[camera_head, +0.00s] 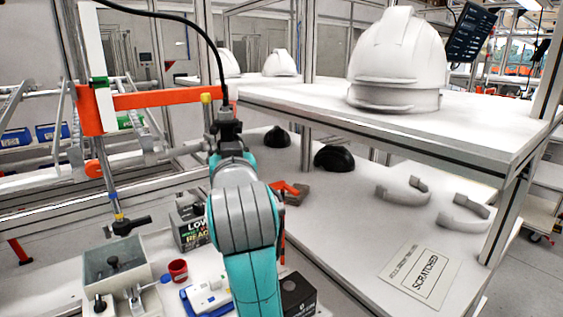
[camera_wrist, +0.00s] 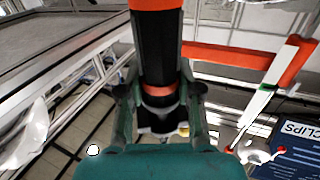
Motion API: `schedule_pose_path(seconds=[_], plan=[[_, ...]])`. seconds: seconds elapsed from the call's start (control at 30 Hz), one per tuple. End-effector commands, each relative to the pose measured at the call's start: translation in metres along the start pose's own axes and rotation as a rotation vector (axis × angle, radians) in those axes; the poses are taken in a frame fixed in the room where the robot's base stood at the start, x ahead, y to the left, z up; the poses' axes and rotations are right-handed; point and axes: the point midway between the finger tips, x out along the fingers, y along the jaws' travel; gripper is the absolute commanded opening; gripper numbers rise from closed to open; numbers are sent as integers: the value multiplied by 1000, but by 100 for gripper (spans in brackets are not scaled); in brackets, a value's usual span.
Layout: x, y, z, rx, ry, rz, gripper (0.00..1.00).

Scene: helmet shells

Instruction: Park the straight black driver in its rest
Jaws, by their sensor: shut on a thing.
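The straight black driver (camera_wrist: 157,55) is upright in the wrist view, with orange bands on its body. My gripper (camera_wrist: 158,92) is shut around it, one finger on each side. In the head view my gripper (camera_head: 226,134) is at the end of the teal arm, near the right end of an orange bar (camera_head: 160,99). A black cable runs up from the tool held there. Most of the driver is hidden by my gripper in the head view. I cannot tell which part is its rest.
A shelf (camera_head: 400,125) with white helmet shells (camera_head: 398,60) stands to the right. Black shells (camera_head: 334,158) and grey bands lie below it. A black tool (camera_head: 130,224) hangs lower left. A red cup (camera_head: 178,270), a grey bin (camera_head: 115,262) and boxes crowd the bench.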

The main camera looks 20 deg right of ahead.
Motion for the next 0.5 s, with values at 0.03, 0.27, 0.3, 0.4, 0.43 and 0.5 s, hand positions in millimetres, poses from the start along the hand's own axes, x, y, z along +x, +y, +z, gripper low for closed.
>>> schedule_pose_path(seconds=[0.03,0.27,0.3,0.4,0.43,0.5], plan=[[0,0,0,0,0,0,0],[-6,12,0,0,0,2,0],[-7,16,0,0,-1,3,0],[-12,24,0,0,0,2,0],[-13,26,0,-1,1,2,0],[-16,33,0,0,1,3,0]])
